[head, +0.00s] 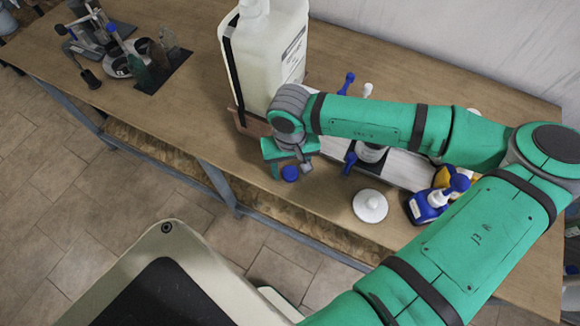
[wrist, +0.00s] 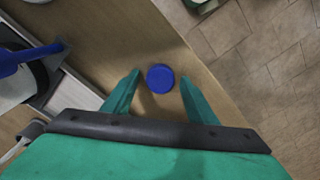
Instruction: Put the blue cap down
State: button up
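The blue cap (head: 290,173) is near the front edge of the wooden table, just below my gripper (head: 288,160) in the head view. In the wrist view the blue cap (wrist: 160,78) is a round disc between the fingertips of my gripper (wrist: 160,82). A gap shows on each side of it, so the fingers are open and do not touch it. The cap appears to rest on the tabletop, close to the edge.
A large whitish drum (head: 265,60) stands behind my gripper. A white round lid (head: 370,206) and a blue-and-white bottle (head: 428,205) are to the right. A dark mat with several bottles (head: 163,72) lies at the left. The table (head: 195,115) is clear between mat and drum.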

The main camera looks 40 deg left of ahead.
aim_at(290, 172)
jog(key=shift+r, duration=0.1)
notch_tip(290, 172, up, 12)
dwell(0.5)
